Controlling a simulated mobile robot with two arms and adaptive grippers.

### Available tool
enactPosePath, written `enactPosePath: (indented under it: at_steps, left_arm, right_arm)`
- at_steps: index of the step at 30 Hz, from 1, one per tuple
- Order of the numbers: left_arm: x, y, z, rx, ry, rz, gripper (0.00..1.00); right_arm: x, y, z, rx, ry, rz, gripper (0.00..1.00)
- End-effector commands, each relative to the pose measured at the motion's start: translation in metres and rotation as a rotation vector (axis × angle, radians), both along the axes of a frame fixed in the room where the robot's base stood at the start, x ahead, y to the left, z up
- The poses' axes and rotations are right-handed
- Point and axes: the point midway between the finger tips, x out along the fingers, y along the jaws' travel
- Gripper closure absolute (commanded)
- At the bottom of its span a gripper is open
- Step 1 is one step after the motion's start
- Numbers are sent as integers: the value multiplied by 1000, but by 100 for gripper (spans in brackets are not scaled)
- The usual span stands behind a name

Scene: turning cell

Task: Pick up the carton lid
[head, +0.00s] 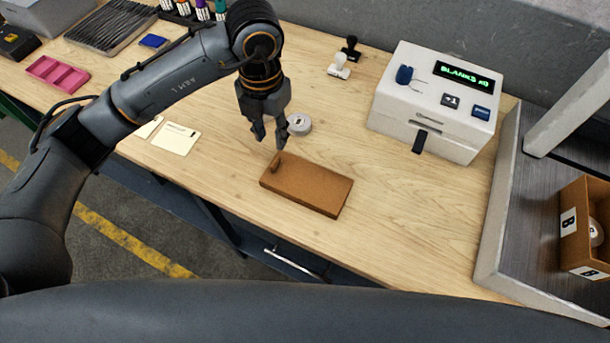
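The carton lid (308,186) is a flat brown rectangle lying on the wooden workbench in the head view. A small raised brown tab (275,162) stands near its left end. My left gripper (269,137) points down just above and behind that left end, near the tab. Its fingers are apart with nothing visible between them, and it looks clear of the lid. My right gripper is not in view.
A grey round puck (299,124) sits right beside my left gripper. A white machine (435,105) reads "BLANKS x0". White cards (175,138) lie left. An open brown carton marked B (583,266) is at right. Bench right of the lid is clear.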

Motion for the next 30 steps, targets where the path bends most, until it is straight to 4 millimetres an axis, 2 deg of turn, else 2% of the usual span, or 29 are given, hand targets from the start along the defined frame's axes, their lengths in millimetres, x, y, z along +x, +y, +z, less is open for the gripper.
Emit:
enactPosePath:
  at_steps: [3, 8, 11, 15, 18, 21, 27, 29, 30]
  left_arm:
    - [0, 0, -17, -1, 4, 1, 68]
    - [0, -1, -27, -1, 3, -1, 68]
    - [-2, -2, -36, -2, 5, -2, 68]
    - [-3, -5, -57, -2, 6, -2, 68]
    - [-1, -5, -71, -3, 3, 0, 68]
    - [-1, -5, -78, -3, 1, -1, 68]
    - [-1, -5, -79, -4, 0, -2, 68]
    - [-1, -5, -79, -4, 0, -2, 78]
    - [-1, -5, -79, -4, 1, -2, 86]
  right_arm:
    - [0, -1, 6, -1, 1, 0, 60]
    - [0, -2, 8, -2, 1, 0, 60]
    - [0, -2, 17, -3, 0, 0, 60]
    - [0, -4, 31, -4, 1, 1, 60]
    - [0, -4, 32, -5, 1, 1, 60]
    - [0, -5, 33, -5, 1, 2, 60]
    - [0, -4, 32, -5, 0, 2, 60]
    - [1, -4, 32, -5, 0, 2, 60]
    - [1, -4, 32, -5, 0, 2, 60]
